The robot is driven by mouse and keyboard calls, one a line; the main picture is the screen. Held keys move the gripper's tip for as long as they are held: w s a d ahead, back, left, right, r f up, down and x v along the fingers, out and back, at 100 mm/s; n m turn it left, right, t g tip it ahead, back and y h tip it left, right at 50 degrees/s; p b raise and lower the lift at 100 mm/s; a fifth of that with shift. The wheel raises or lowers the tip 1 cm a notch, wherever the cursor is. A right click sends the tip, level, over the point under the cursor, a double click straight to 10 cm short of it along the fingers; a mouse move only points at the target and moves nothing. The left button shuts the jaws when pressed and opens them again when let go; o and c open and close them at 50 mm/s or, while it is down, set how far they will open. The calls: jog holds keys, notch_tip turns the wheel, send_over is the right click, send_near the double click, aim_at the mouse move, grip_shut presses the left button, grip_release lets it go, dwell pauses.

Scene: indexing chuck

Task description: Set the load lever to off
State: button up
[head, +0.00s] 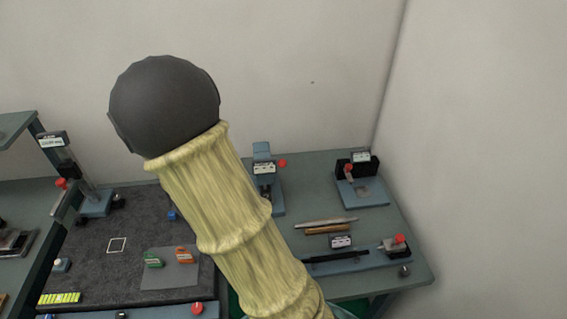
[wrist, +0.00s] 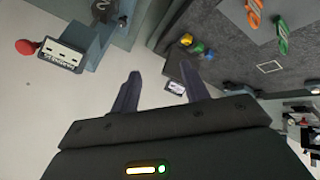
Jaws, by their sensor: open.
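No label is legible enough to say which red-knobbed control is the load lever. In the head view, red knobs show on a left post fixture (head: 61,184), a back-middle fixture (head: 282,163), a back-right fixture (head: 348,168) and a front-right fixture (head: 398,239). In the wrist view, a red knob (wrist: 27,47) sits beside a white label plate (wrist: 60,55) on a blue-grey fixture, at upper left. My gripper (wrist: 160,70) is open, with nothing between its fingers; the red knob is left of and apart from them. My arm hides the gripper in the head view.
A dark mat (head: 90,240) on the left holds a grey plate (head: 165,270) with green and orange pieces, which also show in the wrist view. Metal and brown rods (head: 328,229) lie on the right bench. The right wall (head: 480,160) stands close beside that bench.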

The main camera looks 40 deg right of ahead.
jog(key=s+a+r+m+g+y, duration=0.1)
jog(key=s+a+r+g+y, duration=0.1)
jog(key=s, duration=0.5)
jog(key=s+a+r+m+g+y+b, duration=0.1)
jog(key=s+a+r, duration=0.1)
jog(key=s, duration=0.5)
jog(key=shift+s+a+g+y, duration=0.2)
jog(key=shift+a+g+y, duration=0.2)
jog(key=shift+a, duration=0.1)
jog(key=shift+c, duration=1)
jog(key=shift+w, duration=0.1)
